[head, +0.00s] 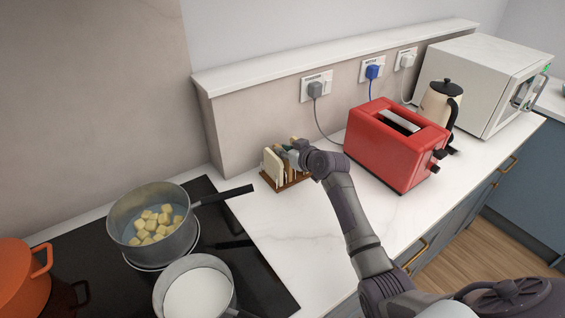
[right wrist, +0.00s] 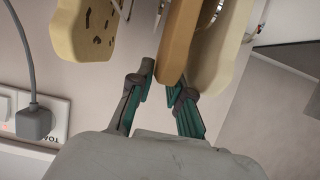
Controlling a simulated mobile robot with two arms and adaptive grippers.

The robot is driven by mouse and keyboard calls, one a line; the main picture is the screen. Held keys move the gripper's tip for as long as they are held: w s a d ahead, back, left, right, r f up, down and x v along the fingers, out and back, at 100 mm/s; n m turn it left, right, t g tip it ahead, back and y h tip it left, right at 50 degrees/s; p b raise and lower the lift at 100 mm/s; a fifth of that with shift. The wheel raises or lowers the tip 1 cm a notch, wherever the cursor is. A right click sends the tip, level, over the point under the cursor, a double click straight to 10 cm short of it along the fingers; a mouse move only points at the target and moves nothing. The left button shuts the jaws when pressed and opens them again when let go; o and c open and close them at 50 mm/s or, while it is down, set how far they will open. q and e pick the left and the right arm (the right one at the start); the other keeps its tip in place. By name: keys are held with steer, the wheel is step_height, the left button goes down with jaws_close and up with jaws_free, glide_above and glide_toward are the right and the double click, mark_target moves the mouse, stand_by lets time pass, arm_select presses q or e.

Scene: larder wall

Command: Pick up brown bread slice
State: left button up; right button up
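Several bread slices stand upright in a small brown wooden rack (head: 286,184) on the counter. A pale slice (head: 273,167) is at its left end. In the right wrist view, a brown bread slice (right wrist: 180,38) hangs into the picture at the fingertips, with a paler slice (right wrist: 222,45) to its right and a speckled slice (right wrist: 82,35) to its left. My right gripper (head: 291,150) is at the rack's top. In the wrist view its fingers (right wrist: 160,80) are apart, with the brown slice's edge close to the right fingertip. Clear contact cannot be told. My left gripper is out of view.
A red toaster (head: 385,150) stands right of the rack, with a cream kettle (head: 437,106) and a white microwave (head: 485,80) beyond. Sockets with plugs (head: 315,90) are on the wall behind. Left is a hob with a pot of cubes (head: 124,234) and a pan (head: 197,290).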

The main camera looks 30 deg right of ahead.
jaws_close()
steer(key=shift+r, duration=0.1)
